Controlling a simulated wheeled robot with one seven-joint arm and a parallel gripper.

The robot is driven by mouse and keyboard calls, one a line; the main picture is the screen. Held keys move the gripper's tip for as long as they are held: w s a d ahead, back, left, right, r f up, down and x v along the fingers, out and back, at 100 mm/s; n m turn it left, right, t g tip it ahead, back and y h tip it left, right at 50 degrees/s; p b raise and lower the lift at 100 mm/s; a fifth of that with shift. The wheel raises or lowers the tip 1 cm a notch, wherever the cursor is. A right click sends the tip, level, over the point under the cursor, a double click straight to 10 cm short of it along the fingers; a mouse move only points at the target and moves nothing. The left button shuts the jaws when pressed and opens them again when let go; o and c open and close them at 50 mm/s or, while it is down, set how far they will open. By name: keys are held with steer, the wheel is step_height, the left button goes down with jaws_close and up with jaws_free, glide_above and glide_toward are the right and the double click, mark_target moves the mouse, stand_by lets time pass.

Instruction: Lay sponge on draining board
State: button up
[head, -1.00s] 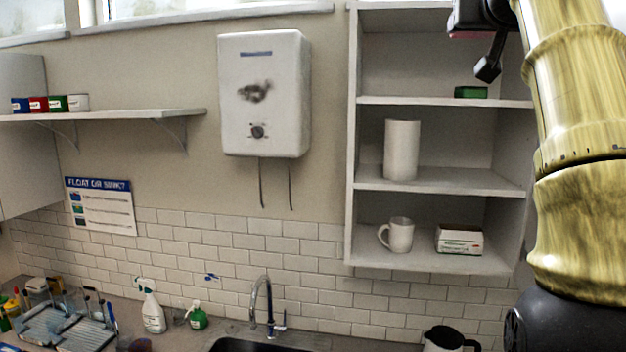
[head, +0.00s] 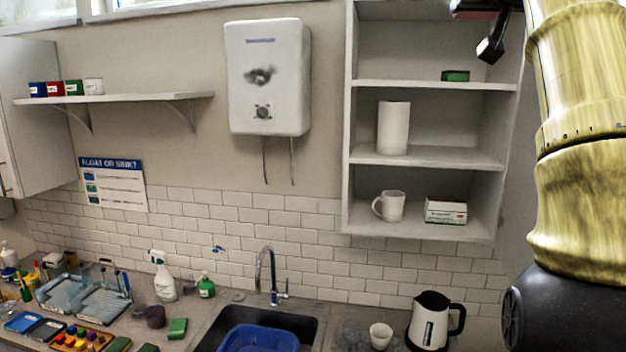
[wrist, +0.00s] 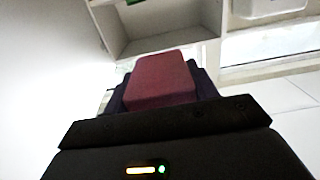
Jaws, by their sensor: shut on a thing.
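My gripper (wrist: 162,85) is shut on a dark pink, block-shaped thing that looks like a sponge (wrist: 160,78), held between the dark fingers in the wrist view. In the head view my gripper shows only in part at the top edge, right of centre, in front of the upper shelves and high above the counter.
A sink (head: 306,325) holds a blue basin (head: 262,339), with a tap (head: 272,270) behind. A spray bottle (head: 164,280), green block (head: 178,328) and wooden tray of coloured blocks (head: 82,341) crowd the left counter. A kettle (head: 428,320) stands right. Open shelves (head: 425,160) are near my arm.

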steer(key=shift+s+f, duration=0.1)
steer(key=shift+s, duration=0.05)
steer(key=shift+w+a+f, duration=0.1)
steer(key=shift+w+f, duration=0.2)
steer(key=shift+f, duration=0.4)
steer(key=w+a+f+y+b, duration=0.1)
steer(key=a+f+b, duration=0.2)
steer(key=f, duration=3.3)
steer(key=w+a+f+n+y+b, duration=0.1)
steer(key=a+f+b, duration=0.3)
steer(key=f, duration=3.2)
steer(key=w+a+f+n+y+b, duration=0.1)
steer(key=f+b, duration=0.9)
steer(key=f, duration=2.6)
steer(key=shift+w+a, duration=0.9)
steer(key=shift+a, duration=0.3)
